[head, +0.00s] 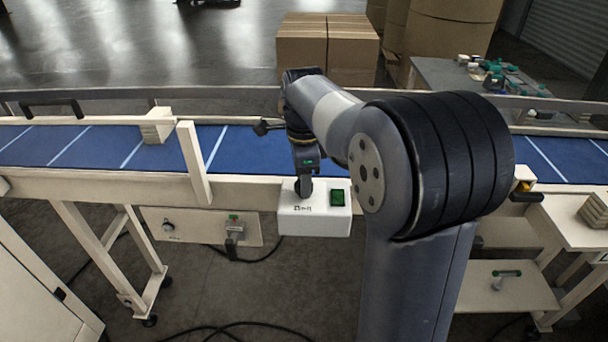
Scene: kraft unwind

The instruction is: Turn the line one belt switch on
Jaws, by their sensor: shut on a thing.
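A white switch box (315,221) is mounted on the near side of the conveyor frame. It carries a small dark label, too small to read, and a green rocker or lamp (337,198) on its right. My gripper (304,190) reaches down to the left part of the box top and is shut on the dark switch knob there. The jaws and wrist hide most of the knob, so I cannot tell its turned position. The blue belt (100,147) with white stripes runs behind the box.
A stack of cardboard pieces (157,125) sits on the belt. A panel (203,226) with a knob and a green-topped lever hangs left of the box. Cartons (327,50) stand behind the conveyor. A side table (480,85) holds small parts. Black cables lie on the floor.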

